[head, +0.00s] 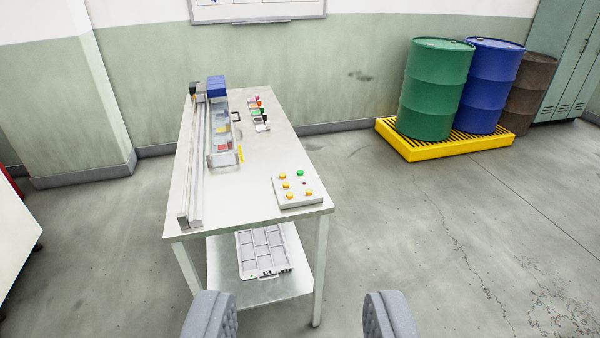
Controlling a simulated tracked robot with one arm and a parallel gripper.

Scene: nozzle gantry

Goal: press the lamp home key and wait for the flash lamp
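A light key panel (297,188) lies on the near right part of the white table (245,203). It carries several yellow keys, one green key (300,173) and a small dark one; no labels are readable, so I cannot tell which is the lamp home key. A long rail (195,160) runs along the table's left side, with a blue-topped unit (216,86) at its far end; I cannot tell whether this is the flash lamp. My gripper (301,318) is open and empty at the bottom of the view, in front of the table and apart from it.
A clear-sided tray (223,160) stands beside the rail. Small coloured items (258,108) lie at the far right of the table. A divided tray (264,252) sits on the lower shelf. Drums stand on a yellow pallet (410,152) at right. Floor right of the table is clear.

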